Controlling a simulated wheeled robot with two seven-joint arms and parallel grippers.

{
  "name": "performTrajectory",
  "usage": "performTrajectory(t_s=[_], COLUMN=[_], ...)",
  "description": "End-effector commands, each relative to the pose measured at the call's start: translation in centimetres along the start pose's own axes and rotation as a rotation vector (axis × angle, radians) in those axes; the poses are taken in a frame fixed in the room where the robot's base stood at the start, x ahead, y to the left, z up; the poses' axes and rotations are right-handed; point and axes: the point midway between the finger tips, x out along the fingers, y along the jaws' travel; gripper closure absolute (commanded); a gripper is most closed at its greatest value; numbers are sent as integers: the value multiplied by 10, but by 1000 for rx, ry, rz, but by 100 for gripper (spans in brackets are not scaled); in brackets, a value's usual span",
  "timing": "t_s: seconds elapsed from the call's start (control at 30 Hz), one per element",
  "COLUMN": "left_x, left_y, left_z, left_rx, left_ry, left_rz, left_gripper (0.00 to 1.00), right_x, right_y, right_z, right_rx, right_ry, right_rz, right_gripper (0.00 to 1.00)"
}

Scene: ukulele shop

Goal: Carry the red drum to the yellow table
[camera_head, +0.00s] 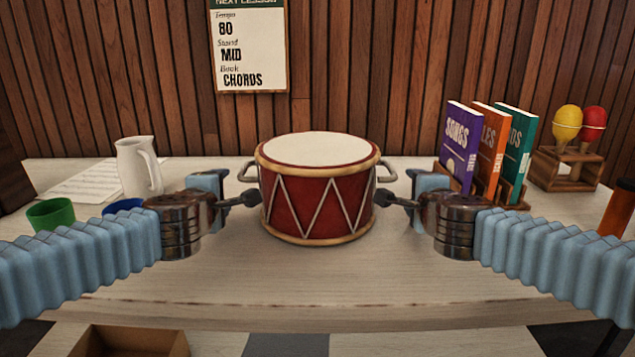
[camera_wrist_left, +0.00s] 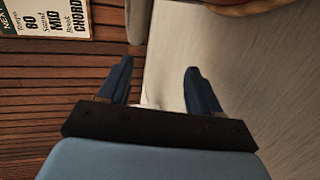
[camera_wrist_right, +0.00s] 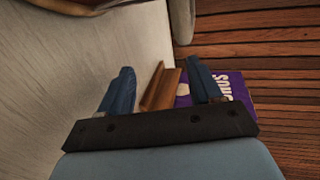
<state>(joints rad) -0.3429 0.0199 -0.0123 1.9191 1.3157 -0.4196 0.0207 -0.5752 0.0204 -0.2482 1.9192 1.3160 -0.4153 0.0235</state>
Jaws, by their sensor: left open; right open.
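The red drum (camera_head: 310,205) stands upright on a pale wood-topped table (camera_head: 300,280), centred in the head view. It has a white top, tan rims, a zigzag pattern and a metal handle on each side. My left gripper (camera_head: 228,192) is open just left of the drum, near the left handle (camera_head: 248,171). My right gripper (camera_head: 403,192) is open just right of it, near the right handle (camera_head: 388,171). Both wrist views show spread, empty fingers, with the drum's edge at the top (camera_wrist_left: 245,7) (camera_wrist_right: 75,6). No clearly yellow table shows.
A white jug (camera_head: 137,166), green cup (camera_head: 50,214), blue cup (camera_head: 124,206) and sheet music (camera_head: 85,183) lie left. Books (camera_head: 487,150) and a maraca rack (camera_head: 566,168) stand right. A brown box (camera_head: 130,342) is below the front edge. The tabletop before the drum is clear.

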Motion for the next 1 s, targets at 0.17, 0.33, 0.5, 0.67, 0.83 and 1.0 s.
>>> performTrajectory(t_s=[0.17, 0.33, 0.5, 0.67, 0.83, 1.0], left_x=[34, 49, 48, 48, 48, 48], left_y=[-1, 0, 0, 0, 0, 0], left_z=[0, 5, 14, 15, 15, 30], left_rx=[1, 0, 0, 0, 0, 1], left_ry=[1, -1, 0, 1, 0, -4], left_rz=[-2, 0, 0, 0, 0, 0], left_gripper=[36, 36, 36, 36, 36, 36], right_x=[34, 49, 48, 48, 48, 48], right_y=[1, 0, 0, 0, 0, 0], right_z=[0, 5, 14, 15, 15, 31], right_rx=[-1, 0, 0, 1, 1, -1], right_ry=[2, -2, -2, -1, -1, -5], right_rz=[2, 0, -1, -1, -1, 0], right_gripper=[36, 36, 36, 36, 36, 36])
